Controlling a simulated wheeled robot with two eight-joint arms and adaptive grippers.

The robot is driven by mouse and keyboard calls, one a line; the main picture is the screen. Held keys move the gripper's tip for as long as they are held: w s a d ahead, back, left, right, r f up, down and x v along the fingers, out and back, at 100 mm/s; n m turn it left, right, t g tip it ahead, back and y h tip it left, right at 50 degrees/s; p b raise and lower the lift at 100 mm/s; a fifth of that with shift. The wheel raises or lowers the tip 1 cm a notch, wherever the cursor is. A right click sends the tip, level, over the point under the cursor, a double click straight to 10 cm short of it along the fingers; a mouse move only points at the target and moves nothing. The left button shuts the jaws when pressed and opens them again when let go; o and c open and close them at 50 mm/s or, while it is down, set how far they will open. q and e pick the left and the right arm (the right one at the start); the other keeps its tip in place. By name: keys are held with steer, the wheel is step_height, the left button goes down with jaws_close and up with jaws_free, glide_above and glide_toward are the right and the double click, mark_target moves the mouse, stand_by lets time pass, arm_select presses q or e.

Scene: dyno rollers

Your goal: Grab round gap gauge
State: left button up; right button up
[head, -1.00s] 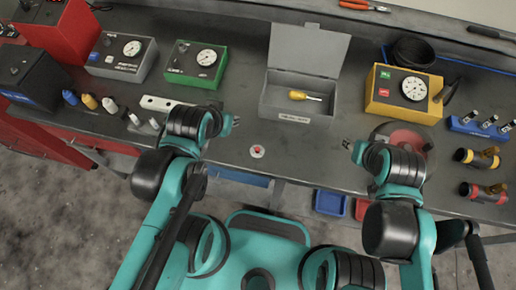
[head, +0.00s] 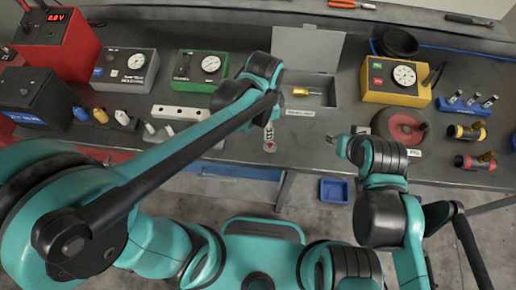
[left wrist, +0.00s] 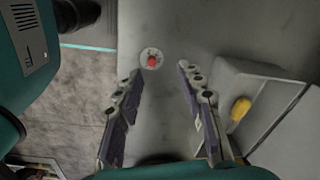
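The round gap gauge, a small pale disc with a red centre, lies on the grey bench near its front edge. In the head view the gauge (head: 269,147) shows right by the tip of my left gripper (head: 268,132), which points down in front of the open grey box. In the left wrist view the gauge (left wrist: 151,59) lies just beyond the fingertips, nearer the left finger. The left gripper (left wrist: 160,75) is open and empty there. My right gripper (head: 342,146) is over the bench's front edge to the right; its fingers are too small to judge.
An open grey box (head: 318,116) with a yellow-handled screwdriver (head: 302,92) stands right behind my left gripper. A white block with holes (head: 185,113) is to the left. A red round part (head: 398,124) and yellow gauge box (head: 396,82) are to the right.

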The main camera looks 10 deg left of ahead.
mark_target(270, 144)
arm_select(q)
steer(key=shift+m+g, duration=0.4)
steer(key=shift+m, duration=0.5)
steer(key=f+b, duration=0.1)
steer(key=f, duration=0.2)
steer(key=d+f+b, duration=0.1)
steer(key=f, duration=0.2)
steer(key=d+f+b, duration=0.1)
steer(key=f, duration=0.2)
steer(key=shift+s, duration=0.2)
steer(key=shift+c, duration=0.6)
jaws_close()
arm_select(e)
steer(key=f, duration=0.1)
steer(key=a+f, duration=0.1)
steer(key=shift+s+f, duration=0.35)
